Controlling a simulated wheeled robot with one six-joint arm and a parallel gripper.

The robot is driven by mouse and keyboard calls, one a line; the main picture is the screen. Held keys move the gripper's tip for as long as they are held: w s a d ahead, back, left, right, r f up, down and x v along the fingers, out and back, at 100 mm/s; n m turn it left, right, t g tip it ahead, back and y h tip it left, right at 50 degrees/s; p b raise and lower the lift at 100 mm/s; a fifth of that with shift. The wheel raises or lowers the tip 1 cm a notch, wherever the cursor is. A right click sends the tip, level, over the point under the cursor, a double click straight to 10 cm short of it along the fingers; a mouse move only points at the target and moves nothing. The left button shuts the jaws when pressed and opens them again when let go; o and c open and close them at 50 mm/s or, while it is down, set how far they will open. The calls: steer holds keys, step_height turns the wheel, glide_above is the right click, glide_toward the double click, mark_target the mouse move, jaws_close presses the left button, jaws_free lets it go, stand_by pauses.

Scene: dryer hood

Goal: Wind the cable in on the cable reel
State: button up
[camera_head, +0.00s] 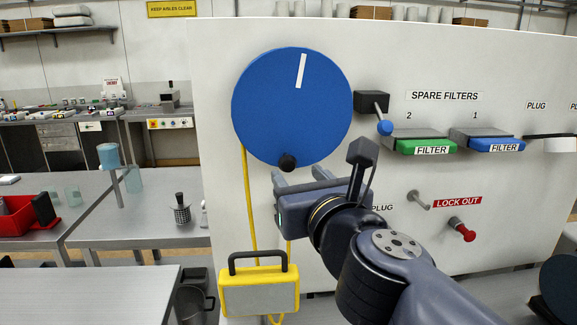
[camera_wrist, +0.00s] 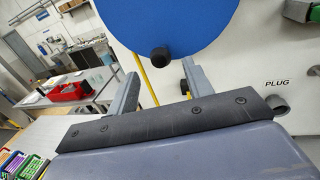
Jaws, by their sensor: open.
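The cable reel (camera_head: 285,100) is a large blue disc on the white panel, with a white stripe near its top. Its black knob (camera_head: 287,162) sits at the bottom edge of the disc and also shows in the wrist view (camera_wrist: 159,60). The yellow cable (camera_head: 249,200) hangs from the reel's left side down to a yellow and grey box with a black handle (camera_head: 259,285). My gripper (camera_head: 295,177) is open and empty just below the knob. In the wrist view its two fingers (camera_wrist: 160,80) stand apart, with the knob between and beyond them.
A black box with a blue-tipped lever (camera_head: 384,127) is right of the reel. Green (camera_head: 427,146) and blue (camera_head: 500,144) filters, a metal peg (camera_head: 418,200) and a red lock-out knob (camera_head: 464,232) are further right. Tables with a red bin (camera_head: 30,212) stand left.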

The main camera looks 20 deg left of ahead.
mark_target(291, 166)
steer(key=x, duration=0.6)
steer(key=shift+w+a+b, duration=0.2)
steer(key=shift+w+b, duration=0.1)
steer(key=shift+c, duration=0.6)
jaws_close()
